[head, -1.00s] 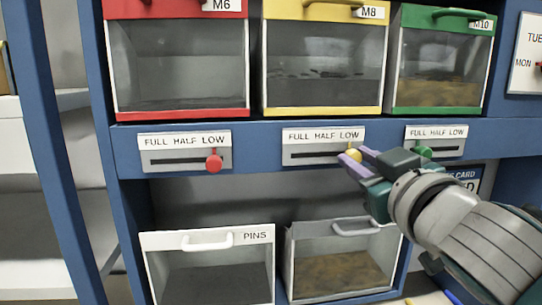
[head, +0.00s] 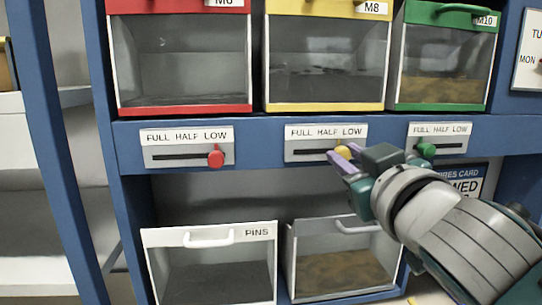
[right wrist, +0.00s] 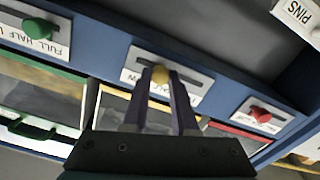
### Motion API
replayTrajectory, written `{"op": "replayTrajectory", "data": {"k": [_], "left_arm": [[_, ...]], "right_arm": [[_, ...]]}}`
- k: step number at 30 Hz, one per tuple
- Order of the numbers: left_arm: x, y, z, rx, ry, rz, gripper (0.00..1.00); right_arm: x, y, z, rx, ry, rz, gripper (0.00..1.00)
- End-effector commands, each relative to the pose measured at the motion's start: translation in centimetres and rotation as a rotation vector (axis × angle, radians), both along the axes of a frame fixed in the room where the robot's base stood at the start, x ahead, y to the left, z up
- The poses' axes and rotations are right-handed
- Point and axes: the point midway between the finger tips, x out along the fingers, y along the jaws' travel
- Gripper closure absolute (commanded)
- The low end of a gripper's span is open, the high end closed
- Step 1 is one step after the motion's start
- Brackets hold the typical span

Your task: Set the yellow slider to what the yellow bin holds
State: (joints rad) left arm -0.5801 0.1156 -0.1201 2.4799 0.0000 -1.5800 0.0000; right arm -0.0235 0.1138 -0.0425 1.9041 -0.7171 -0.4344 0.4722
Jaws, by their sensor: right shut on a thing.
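The yellow bin (head: 325,107), labelled M8, has a clear front. Dark bits (head: 322,71) show in a band near mid-height behind it; the exact fill level is hard to read. Below it is the yellow slider's plate (head: 300,157), marked FULL HALF LOW. The yellow slider knob (head: 341,152) stands between HALF and LOW, nearer LOW. My right gripper (head: 345,160) is shut on this knob, coming from the lower right. In the right wrist view its purple fingers are on both sides of the knob (right wrist: 159,75). My left gripper is not in view.
The red slider knob (head: 215,158) stands at LOW on its plate to the left. The green knob (head: 427,150) is at the left of its plate, close to my right gripper. Red (head: 185,108) and green (head: 437,106) bins flank the yellow one. A PINS bin (head: 210,233) stands below.

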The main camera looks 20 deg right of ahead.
Motion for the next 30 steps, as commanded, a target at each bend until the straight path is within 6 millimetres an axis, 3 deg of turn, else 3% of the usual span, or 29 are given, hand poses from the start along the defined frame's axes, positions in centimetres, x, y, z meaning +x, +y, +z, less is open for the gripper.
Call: {"op": "replayTrajectory", "data": {"k": [4, 12, 13, 20, 30], "left_arm": [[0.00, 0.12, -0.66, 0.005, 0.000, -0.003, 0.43], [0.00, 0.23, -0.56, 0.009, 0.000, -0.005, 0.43], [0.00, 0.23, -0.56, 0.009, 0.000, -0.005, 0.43], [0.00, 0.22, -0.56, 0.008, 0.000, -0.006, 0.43], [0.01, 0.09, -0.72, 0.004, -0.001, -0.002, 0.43]], "right_arm": [[0.39, 1.65, -0.11, 0.002, 0.000, 0.002, 1.00], [0.40, 1.74, 0.01, -0.001, 0.001, 0.001, 1.00], [0.40, 1.74, 0.01, -0.001, 0.001, 0.001, 0.72], [0.40, 1.71, 0.01, -0.001, 0.001, 0.001, 0.46], [0.12, 1.78, -0.12, -0.001, 0.001, 0.001, 0.43]]}}
